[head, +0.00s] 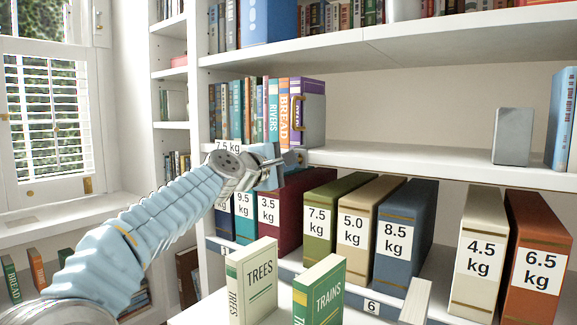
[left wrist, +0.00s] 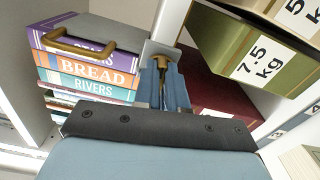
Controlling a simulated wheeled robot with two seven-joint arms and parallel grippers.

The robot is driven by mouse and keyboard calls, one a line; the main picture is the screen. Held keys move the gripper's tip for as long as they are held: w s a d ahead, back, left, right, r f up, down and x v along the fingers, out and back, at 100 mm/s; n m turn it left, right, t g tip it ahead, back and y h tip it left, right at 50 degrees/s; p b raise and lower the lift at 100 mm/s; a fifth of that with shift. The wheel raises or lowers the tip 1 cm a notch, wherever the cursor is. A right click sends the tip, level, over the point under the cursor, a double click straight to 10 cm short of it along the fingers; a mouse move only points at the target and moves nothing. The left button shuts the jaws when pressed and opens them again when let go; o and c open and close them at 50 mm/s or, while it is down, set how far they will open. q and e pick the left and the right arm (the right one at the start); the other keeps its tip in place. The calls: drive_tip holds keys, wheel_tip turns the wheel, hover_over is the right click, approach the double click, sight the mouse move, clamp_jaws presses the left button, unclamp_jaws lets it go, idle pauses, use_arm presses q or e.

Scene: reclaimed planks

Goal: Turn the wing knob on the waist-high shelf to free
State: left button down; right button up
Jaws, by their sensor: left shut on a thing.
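The wing knob (left wrist: 162,64) is a small brass piece on a grey plate (left wrist: 158,47) at the shelf edge, seen between the fingertips in the left wrist view. My left gripper (left wrist: 164,84) is shut on it. In the head view my left gripper (head: 283,164) reaches from the left to the front edge of the waist-high shelf (head: 400,165) and hides the knob there. No marking for free is readable. My right gripper is not in view.
Upright books with a grey bookend (head: 314,120) and brass handle (head: 298,113) stand just above my gripper. Weight-labelled binders, including a green one (head: 318,215), fill the shelf below. TREES (head: 252,283) and TRAINS (head: 320,292) books stand in front. The shelf's middle is clear.

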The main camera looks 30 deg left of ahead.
use_arm(q)
drive_tip(key=shift+f+m, duration=0.1)
drive_tip(key=shift+m, duration=0.8)
drive_tip(key=c, duration=1.2)
unclamp_jaws()
drive_tip(key=s+a+b, duration=0.1)
drive_tip(key=s+b, duration=0.1)
drive_tip(key=s, duration=1.1)
drive_tip(key=shift+s+b, duration=0.3)
drive_tip(key=shift+s, duration=0.1)
